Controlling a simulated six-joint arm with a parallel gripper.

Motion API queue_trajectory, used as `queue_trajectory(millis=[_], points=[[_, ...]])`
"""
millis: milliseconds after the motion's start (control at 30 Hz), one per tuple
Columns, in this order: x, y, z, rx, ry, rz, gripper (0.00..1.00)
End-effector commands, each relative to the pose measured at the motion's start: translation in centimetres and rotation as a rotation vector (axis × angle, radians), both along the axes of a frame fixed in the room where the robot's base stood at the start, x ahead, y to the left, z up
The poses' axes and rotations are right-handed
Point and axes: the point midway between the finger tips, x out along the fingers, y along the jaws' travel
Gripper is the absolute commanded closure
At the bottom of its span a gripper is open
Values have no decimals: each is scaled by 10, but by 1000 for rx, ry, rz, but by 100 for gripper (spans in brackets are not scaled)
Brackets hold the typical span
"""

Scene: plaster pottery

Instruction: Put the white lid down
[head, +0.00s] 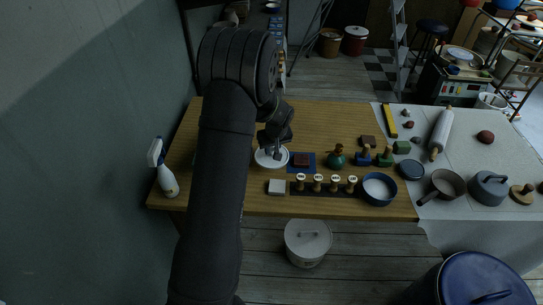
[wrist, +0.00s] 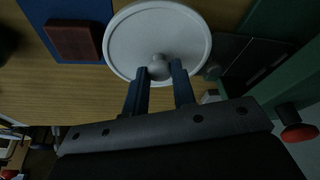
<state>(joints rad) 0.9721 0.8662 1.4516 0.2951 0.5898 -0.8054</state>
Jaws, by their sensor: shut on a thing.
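The white lid (head: 264,160) is round with a small knob, over the left-middle part of the wooden table. In the wrist view the white lid (wrist: 159,25) fills the top centre. My gripper (wrist: 159,72) is shut on its knob, one dark finger on each side. In the head view my gripper (head: 277,146) is above the lid, and my arm hides part of the table to its left. I cannot tell whether the lid touches the table or hangs just above it.
A red-brown block (head: 302,160) on a blue mat lies just right of the lid. A white block (head: 277,187) and a row of stamps (head: 318,183) are nearer the front edge. A green rounded object (head: 337,158) and a blue bowl (head: 379,189) stand farther right. A spray bottle (head: 166,178) is left.

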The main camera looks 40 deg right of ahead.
Motion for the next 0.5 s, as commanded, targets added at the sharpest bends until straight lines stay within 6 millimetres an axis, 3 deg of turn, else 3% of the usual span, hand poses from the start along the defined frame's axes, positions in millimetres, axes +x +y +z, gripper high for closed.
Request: queue_trajectory(millis=[167, 367, 500], points=[[4, 1, -11, 3, 1, 1, 99], [3, 1, -39, 2, 2, 0, 99], [3, 0, -42, -1, 0, 0, 99]])
